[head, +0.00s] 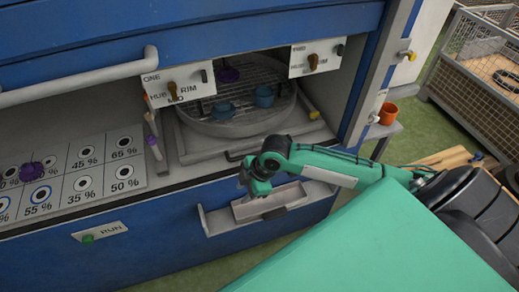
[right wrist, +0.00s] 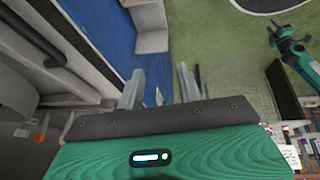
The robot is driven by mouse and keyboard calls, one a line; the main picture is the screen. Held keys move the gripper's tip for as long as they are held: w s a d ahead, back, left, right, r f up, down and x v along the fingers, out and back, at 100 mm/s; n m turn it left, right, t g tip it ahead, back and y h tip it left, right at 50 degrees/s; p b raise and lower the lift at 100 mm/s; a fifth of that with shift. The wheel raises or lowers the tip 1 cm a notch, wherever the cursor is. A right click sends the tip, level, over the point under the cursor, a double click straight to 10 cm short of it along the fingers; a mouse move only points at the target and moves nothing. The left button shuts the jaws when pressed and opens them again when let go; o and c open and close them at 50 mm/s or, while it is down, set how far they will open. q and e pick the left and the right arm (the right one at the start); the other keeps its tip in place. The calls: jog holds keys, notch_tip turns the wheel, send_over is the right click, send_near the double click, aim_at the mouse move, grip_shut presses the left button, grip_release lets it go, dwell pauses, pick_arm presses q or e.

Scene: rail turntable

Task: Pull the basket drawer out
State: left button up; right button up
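The basket drawer (head: 190,150) is a grey tray in the machine's opening. It carries a round mesh basket (head: 225,127) with blue cups (head: 264,96) and a purple piece in it. A dark bar handle (head: 236,156) runs along its front edge, partly hidden behind my right gripper. My right gripper (head: 243,180) is low in front of the handle's right end. In the right wrist view its two fingers (right wrist: 160,88) stand apart with nothing visible between them. A teal arm, apparently my left one (right wrist: 296,48), shows small at the right there; its finger state is unclear.
A shallow grey tray (head: 213,222) juts from the blue front below my right gripper. Left lies a panel of percentage dials (head: 75,175); a RUN button (head: 88,239) is below. An orange cup (head: 389,113) stands on a right-hand ledge. A wire cage (head: 460,80) is farther right.

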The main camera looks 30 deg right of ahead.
jog(key=w+d+r, duration=0.4)
jog(key=w+d, duration=0.1)
jog(key=d, duration=0.4)
jog(key=w+d+r, duration=0.5)
jog(key=d, duration=0.4)
jog(key=shift+n+t+h, duration=0.3)
jog(key=shift+n, duration=0.1)
jog(key=p+x, duration=0.1)
jog(key=x, duration=0.5)
jog(key=p+x, duration=0.2)
jog(key=x, duration=0.5)
jog(key=shift+s+f, duration=0.15)
jog(key=shift+f, duration=0.25)
grip_shut()
